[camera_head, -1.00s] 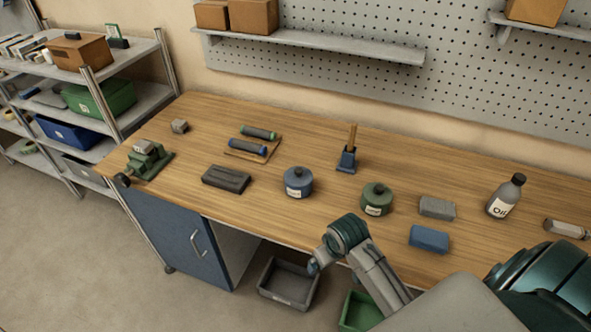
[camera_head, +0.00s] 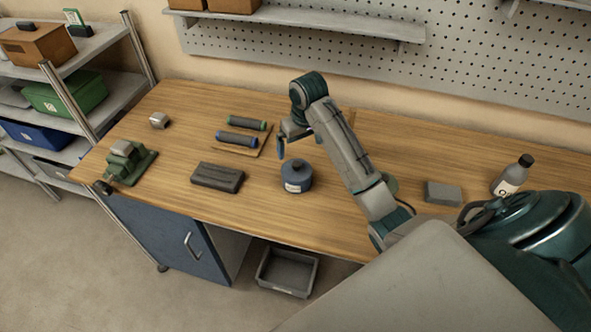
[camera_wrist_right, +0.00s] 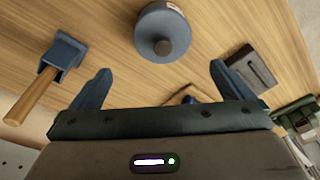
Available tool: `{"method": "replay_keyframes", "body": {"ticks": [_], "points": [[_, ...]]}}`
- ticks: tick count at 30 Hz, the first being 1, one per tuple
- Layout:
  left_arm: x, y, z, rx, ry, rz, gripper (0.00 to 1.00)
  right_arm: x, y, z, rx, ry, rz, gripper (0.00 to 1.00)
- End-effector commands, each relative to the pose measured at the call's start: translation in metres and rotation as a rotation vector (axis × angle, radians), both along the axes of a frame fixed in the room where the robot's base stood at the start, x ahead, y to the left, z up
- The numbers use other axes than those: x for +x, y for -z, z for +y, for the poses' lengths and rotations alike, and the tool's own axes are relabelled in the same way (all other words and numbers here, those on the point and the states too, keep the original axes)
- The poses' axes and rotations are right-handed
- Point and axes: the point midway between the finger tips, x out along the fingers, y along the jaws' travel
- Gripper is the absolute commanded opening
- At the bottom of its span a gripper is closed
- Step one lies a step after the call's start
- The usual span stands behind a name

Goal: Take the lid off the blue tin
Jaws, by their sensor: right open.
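The blue tin (camera_head: 297,180) stands upright on the workbench, a pale label on its front. Its lid (camera_head: 297,167) with a dark knob is on it. In the wrist view the tin (camera_wrist_right: 160,18) shows from above at the top, with the knob (camera_wrist_right: 163,47) facing the camera. My right gripper (camera_head: 283,146) is above and just behind the tin in the head view, apart from it. In the wrist view its two blue fingers (camera_wrist_right: 160,78) are spread with nothing between them, and the tin lies beyond their tips. My left gripper is not in view.
A dark grey block (camera_head: 217,178) lies left of the tin, and two rollers on a wooden board (camera_head: 258,150) lie behind it. A green vise (camera_head: 130,162) is farther left. My right arm hides most of the green tin. A grey block (camera_head: 443,193) and oil bottle (camera_head: 512,177) stand right.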

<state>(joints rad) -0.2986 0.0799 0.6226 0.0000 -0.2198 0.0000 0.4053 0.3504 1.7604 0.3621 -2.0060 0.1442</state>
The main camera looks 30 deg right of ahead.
Motion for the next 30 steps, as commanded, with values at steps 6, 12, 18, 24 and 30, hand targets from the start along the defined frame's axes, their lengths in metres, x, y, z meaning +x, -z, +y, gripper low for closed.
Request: {"method": "replay_keyframes", "body": {"ticks": [6, 12, 18, 24, 30], "points": [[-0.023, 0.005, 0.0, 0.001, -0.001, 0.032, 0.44, 0.005, 0.031, 0.001, 0.001, 0.001, 0.003, 1.0], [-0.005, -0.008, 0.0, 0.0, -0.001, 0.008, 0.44, 0.007, 0.049, 0.002, 0.0, 0.001, 0.003, 1.0], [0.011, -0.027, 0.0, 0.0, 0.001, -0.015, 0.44, 0.01, 0.077, 0.003, 0.0, 0.0, 0.003, 1.0], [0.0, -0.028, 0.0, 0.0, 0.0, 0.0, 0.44, 0.013, 0.092, 0.003, 0.0, 0.0, -0.001, 1.0], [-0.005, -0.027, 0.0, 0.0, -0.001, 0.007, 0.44, 0.013, 0.093, 0.003, 0.0, -0.001, -0.002, 0.94]]}}
